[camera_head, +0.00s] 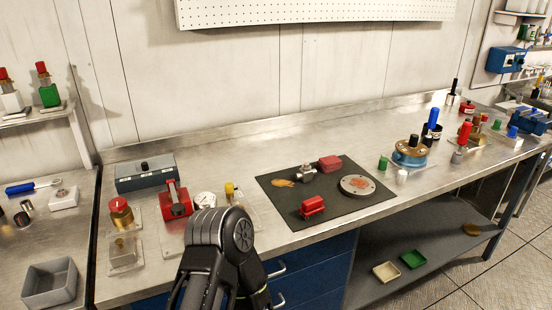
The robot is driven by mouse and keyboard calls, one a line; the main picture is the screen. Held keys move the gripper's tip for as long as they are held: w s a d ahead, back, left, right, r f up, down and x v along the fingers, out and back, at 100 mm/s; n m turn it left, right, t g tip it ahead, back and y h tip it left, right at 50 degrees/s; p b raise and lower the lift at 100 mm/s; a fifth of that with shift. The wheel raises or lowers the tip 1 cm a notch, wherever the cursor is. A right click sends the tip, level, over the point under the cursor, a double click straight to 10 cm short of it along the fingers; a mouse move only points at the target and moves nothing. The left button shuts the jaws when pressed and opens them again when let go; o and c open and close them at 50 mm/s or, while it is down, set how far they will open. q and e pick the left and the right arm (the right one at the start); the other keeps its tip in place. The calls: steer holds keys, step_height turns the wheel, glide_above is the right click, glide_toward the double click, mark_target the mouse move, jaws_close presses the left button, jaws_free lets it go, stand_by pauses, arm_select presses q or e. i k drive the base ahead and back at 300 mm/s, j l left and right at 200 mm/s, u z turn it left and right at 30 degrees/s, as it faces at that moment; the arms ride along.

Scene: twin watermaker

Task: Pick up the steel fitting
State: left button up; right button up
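A small silver piece that looks like the steel fitting (307,173) sits on the dark mat (345,208), near its back edge. A red block lies just right of it, and a tan patch lies to its left. Nothing holds the fitting. One of my black arms rises from the bottom edge, left of the middle, with a rounded joint in front of the bench. No fingertips of either gripper show, so I cannot tell where the grippers are relative to the fitting.
The mat also carries a red block (330,162), a red part (312,206) and a round metal flange (357,186). Red valve (176,200) and gauge (205,200) stand to the left. A blue-and-brass part (409,154) stands to the right. Bench behind the mat is clear.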

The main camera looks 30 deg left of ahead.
mark_target(305, 175)
steer(key=i+l+u, duration=0.15)
steer(key=l, duration=0.2)
steer(key=i+l+u, duration=0.15)
steer(key=l, duration=0.25)
steer(key=i+l+u, duration=0.2)
steer(key=l, duration=0.2)
